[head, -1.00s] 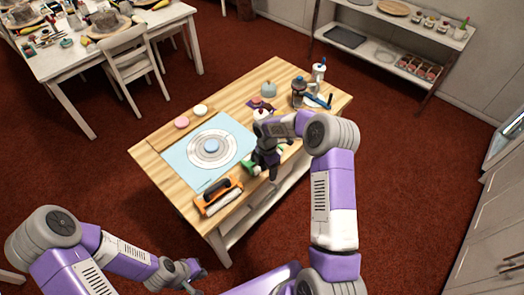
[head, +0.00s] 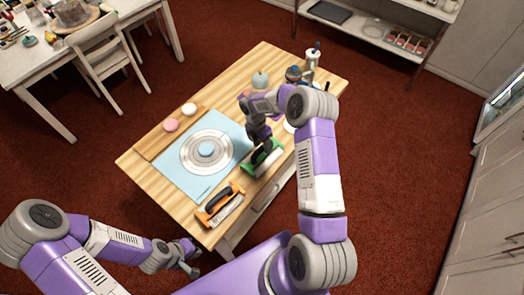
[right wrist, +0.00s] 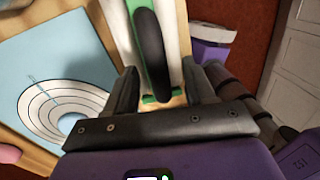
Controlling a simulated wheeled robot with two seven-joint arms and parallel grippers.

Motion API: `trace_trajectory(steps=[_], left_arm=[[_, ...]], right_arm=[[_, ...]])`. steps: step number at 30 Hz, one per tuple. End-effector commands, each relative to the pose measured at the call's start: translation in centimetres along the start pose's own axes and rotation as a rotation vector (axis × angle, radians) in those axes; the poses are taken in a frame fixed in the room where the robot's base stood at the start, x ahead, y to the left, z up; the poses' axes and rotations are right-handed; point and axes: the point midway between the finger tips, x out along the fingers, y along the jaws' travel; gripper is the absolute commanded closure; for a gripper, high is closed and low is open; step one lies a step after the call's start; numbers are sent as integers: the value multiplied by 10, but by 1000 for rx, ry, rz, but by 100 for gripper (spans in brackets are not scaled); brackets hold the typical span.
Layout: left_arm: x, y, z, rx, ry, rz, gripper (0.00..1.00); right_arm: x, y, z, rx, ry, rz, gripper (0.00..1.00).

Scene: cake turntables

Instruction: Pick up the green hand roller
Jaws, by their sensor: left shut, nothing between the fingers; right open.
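The green hand roller (head: 266,163) lies near the front right of the wooden table, with a green frame, a pale roller and a dark handle. In the right wrist view its black handle (right wrist: 153,55) runs up between my fingers. My right gripper (right wrist: 160,72) is open, with one finger on each side of the handle; I cannot tell whether they touch it. In the head view my right gripper (head: 262,143) is over the roller and hides part of it. My left gripper (head: 191,262) is shut and empty, off the table at lower left.
An orange hand roller (head: 219,204) lies to the left of the green one. A light blue mat (head: 185,185) with printed rings lies on the table's left half. Pink (head: 171,125) and white (head: 189,109) round items stand behind it. Jars and a bottle (head: 310,62) stand at the back right.

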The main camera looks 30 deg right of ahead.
Motion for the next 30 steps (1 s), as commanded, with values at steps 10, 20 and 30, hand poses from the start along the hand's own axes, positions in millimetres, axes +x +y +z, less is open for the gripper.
trace_trajectory(steps=[10, 20, 30], left_arm=[[-3, 1, 0, 0, 1, 0, 100], [-3, 1, 0, 0, 1, 0, 100], [-3, 1, 0, 0, 1, 0, 100]], right_arm=[[28, 0, 0, 1, 0, 1, 46], [28, 0, 0, 1, 0, 1, 78], [26, 0, 0, 1, -1, 3, 100]])
